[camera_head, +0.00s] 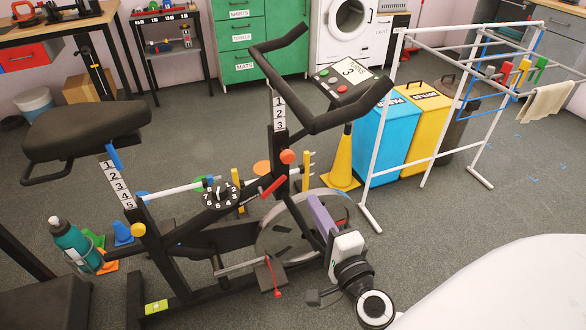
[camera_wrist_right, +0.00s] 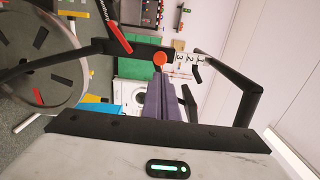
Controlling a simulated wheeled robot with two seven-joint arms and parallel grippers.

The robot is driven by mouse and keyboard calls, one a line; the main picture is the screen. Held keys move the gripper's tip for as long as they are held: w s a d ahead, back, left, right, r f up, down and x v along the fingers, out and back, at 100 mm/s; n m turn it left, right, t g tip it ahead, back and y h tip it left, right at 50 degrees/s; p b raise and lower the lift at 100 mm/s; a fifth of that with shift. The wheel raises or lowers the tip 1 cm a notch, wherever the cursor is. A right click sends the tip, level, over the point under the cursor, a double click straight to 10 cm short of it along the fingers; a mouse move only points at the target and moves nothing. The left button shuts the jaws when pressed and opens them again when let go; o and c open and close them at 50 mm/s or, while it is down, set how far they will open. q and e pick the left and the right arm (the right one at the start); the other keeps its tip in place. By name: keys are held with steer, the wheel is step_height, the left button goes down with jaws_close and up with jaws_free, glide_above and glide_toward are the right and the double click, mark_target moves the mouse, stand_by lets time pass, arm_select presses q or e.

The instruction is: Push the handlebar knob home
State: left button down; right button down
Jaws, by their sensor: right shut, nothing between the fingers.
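The handlebar knob (camera_head: 287,156) is a round orange-red knob on the black handlebar post of an exercise bike, below a white 1-2-3 scale (camera_head: 280,112). In the right wrist view the knob (camera_wrist_right: 160,58) shows just past my fingertips. My right gripper (camera_head: 313,200) has purple fingers, shut and empty. It is below and to the right of the knob, pointing up towards it, with a gap between them in the head view. The fingers also show in the right wrist view (camera_wrist_right: 162,84). How far the knob sits in its post is hard to tell. My left gripper is not in view.
The handlebar (camera_head: 320,124) and console (camera_head: 344,76) are above the gripper. The flywheel (camera_head: 275,240) and a red lever (camera_head: 273,187) are close on its left. A yellow cone (camera_head: 341,165), blue bin (camera_head: 385,138) and white drying rack (camera_head: 365,150) stand behind. Open floor lies right.

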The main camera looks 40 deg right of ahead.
mark_target(288, 160)
steer(key=x, duration=1.3)
steer(key=shift+w, duration=0.4)
